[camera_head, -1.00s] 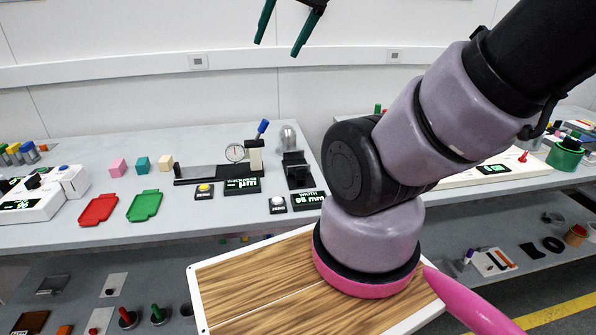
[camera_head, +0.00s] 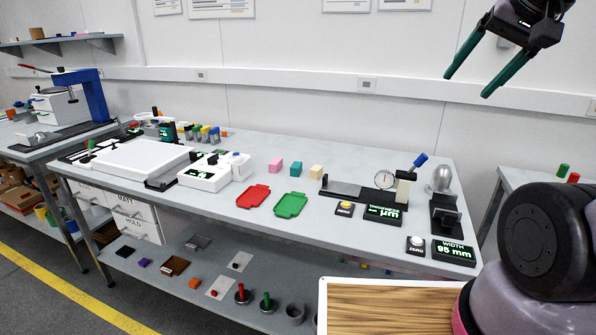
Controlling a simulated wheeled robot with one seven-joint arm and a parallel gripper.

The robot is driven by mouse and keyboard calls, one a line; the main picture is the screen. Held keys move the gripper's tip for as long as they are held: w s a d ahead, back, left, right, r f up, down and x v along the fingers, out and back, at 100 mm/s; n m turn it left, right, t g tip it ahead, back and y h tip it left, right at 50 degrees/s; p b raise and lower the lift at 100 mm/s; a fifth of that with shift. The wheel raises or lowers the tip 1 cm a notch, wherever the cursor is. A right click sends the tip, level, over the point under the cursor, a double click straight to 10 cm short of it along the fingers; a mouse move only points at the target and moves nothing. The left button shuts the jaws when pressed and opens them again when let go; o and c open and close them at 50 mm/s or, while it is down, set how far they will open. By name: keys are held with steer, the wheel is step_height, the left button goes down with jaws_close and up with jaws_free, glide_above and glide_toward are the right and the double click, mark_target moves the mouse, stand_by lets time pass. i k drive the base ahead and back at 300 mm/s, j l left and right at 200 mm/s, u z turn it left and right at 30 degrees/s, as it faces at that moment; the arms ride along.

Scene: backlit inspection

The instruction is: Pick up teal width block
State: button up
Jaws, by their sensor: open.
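A red tray (camera_head: 253,206) and a green tray (camera_head: 291,214) lie in front of the blocks. A dial gauge stand (camera_head: 383,181) and a width display (camera_head: 454,252) stand to the right. White devices (camera_head: 203,178) are on the left. My wooden-topped base is at the lower right.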

mark_target(296, 169)
steer(key=i+j+z, duration=0.3)
steer(key=j, duration=1.7)
steer(key=k+j+z, duration=0.1)
steer(key=j+z, duration=0.2)
steer(key=j, duration=1.7)
